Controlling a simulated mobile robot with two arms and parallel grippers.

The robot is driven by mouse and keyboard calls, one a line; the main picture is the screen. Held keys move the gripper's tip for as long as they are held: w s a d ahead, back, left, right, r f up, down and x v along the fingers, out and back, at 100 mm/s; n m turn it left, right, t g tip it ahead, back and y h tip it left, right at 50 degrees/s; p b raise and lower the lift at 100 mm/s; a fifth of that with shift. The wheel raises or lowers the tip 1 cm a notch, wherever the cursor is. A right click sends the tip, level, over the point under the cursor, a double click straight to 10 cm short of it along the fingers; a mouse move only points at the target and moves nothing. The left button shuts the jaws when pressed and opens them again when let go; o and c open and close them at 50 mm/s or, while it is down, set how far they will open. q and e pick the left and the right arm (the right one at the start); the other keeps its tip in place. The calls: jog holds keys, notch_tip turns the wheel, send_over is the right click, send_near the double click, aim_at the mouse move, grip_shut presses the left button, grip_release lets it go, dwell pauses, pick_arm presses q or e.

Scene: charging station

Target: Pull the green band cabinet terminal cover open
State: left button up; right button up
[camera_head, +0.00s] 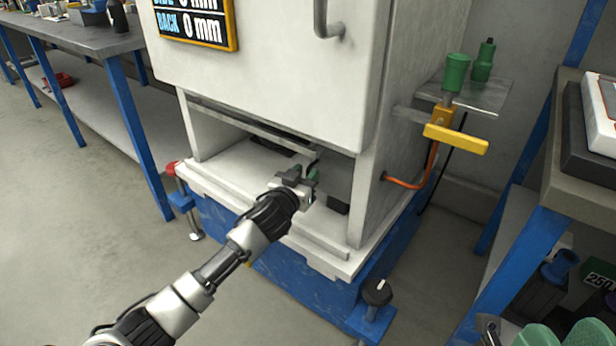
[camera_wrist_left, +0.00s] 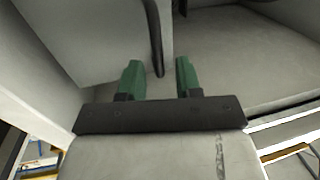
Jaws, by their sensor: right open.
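The white cabinet (camera_head: 280,60) stands in the middle of the head view, with a low open recess (camera_head: 235,165) at its bottom. No green band shows on the visible part. A grey bar (camera_head: 250,128) crosses the recess's upper part. I cannot tell for sure which part is the terminal cover. My left gripper (camera_head: 312,176) is at the recess. In the left wrist view its two green fingertips (camera_wrist_left: 159,76) are apart, beside a grey panel (camera_wrist_left: 85,40) with a narrow dark strip (camera_wrist_left: 156,40) between them; no contact is clear. My right gripper (camera_head: 555,336) is partly cut off at the bottom right.
The cabinet stands on a blue base (camera_head: 270,255) with a red knob foot and a black knob foot (camera_head: 377,292). A yellow lever (camera_head: 456,138) and orange cable (camera_head: 408,184) stick out at its right. Workbenches stand left (camera_head: 95,38) and right (camera_head: 580,190).

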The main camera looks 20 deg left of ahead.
pick_arm(q)
jog(key=shift+w+d, duration=0.15)
jog(key=shift+w, duration=0.65)
grip_shut()
